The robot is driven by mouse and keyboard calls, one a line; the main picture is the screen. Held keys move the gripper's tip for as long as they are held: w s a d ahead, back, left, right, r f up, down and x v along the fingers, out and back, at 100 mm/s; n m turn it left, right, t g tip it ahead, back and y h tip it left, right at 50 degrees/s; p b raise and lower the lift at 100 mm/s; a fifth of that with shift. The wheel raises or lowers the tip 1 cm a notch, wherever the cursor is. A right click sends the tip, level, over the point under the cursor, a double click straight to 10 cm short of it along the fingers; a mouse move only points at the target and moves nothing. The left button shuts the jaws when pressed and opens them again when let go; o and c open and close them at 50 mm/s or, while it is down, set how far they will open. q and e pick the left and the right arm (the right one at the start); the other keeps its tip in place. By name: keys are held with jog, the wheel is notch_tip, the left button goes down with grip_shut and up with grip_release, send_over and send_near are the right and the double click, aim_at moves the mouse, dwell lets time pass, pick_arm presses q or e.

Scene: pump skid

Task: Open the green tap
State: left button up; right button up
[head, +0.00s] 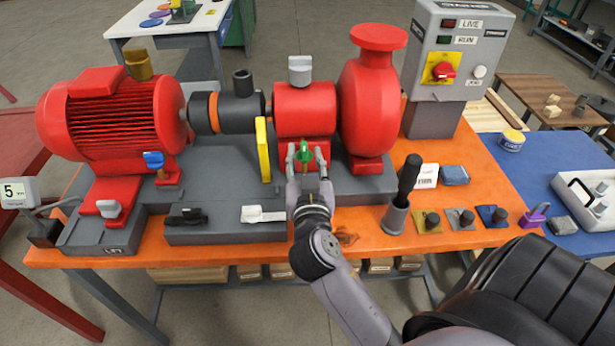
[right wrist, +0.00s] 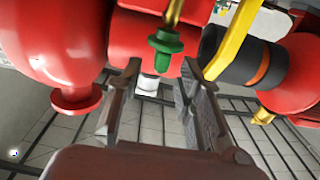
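The green tap (head: 304,151) sits on a yellow stem low on the front of the red pump body (head: 304,108). My right gripper (head: 306,158) reaches up to it from the front, with one finger on each side of the tap. In the right wrist view the green tap (right wrist: 165,43) shows just past and between the open fingertips (right wrist: 153,80); a gap shows on both sides and I see no clear contact. The tap's rear is hidden. My left gripper is in neither view.
A yellow guard bar (head: 263,150) stands close left of the gripper. A blue tap (head: 154,160) is by the red motor (head: 105,115). A grey holder with a black handle (head: 396,215) stands to the right on the orange bench (head: 350,238).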

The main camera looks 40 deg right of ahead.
jog(key=v, duration=0.8)
jog(key=s+d+f+n+g+y, duration=0.1)
jog(key=s+f+g+y, duration=0.15)
jog(key=f, duration=0.35)
jog(key=s+f+n+g+y, duration=0.1)
jog(key=s+f+g, duration=0.15)
jog(key=f, duration=0.45)
jog(key=s+a+f+n+g+y, duration=0.6)
jog(key=s+f, duration=0.2)
jog(key=s, duration=0.2)
notch_tip(320, 180, down, 26)
jog(key=s+a+g, duration=0.1)
jog(key=s+g, duration=0.1)
jog(key=s+d+f+g, duration=0.1)
jog(key=s+d+f, duration=0.2)
jog(key=s+f, duration=1.3)
jog(key=shift+s+f+n, duration=0.2)
jog(key=shift+s+n, duration=0.1)
jog(key=shift+s, duration=0.2)
